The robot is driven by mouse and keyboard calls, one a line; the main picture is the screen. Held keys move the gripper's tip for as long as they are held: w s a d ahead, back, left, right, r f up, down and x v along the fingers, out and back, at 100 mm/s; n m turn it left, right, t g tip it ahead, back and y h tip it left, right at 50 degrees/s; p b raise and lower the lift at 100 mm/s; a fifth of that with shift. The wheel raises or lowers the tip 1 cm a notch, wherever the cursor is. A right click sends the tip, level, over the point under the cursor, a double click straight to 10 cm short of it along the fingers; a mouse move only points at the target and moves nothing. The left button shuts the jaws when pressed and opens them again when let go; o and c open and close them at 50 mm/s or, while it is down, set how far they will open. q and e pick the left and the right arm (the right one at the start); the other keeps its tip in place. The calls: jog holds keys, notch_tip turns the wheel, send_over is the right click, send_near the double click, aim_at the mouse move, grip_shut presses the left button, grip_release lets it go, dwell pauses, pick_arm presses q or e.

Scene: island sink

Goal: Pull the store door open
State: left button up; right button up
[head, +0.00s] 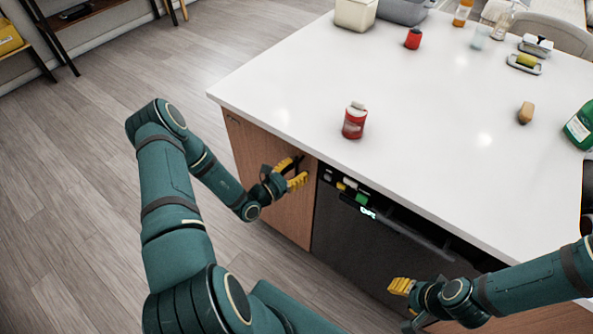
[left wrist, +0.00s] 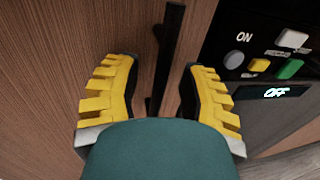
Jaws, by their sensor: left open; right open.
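The store door (head: 262,207) is a brown wood panel on the front of the island, left of a dark dishwasher. It looks shut. Its slim black vertical handle (left wrist: 170,50) fills the middle of the left wrist view, with the wood door (left wrist: 60,60) to the left. My left gripper (head: 296,172) is at the handle, its yellow-padded fingers open. In the left wrist view, the left gripper (left wrist: 160,90) has one finger on each side of the handle, with gaps showing. My right gripper (head: 404,304) is open and empty in front of the dishwasher's lower right part.
The dishwasher (head: 355,240) has a button panel (left wrist: 262,64) close right of the handle. A red-and-white jar (head: 354,121) stands on the white countertop (head: 450,150) above. Wood floor (head: 80,190) lies clear to the left.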

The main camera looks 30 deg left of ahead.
pick_arm(q)
grip_shut()
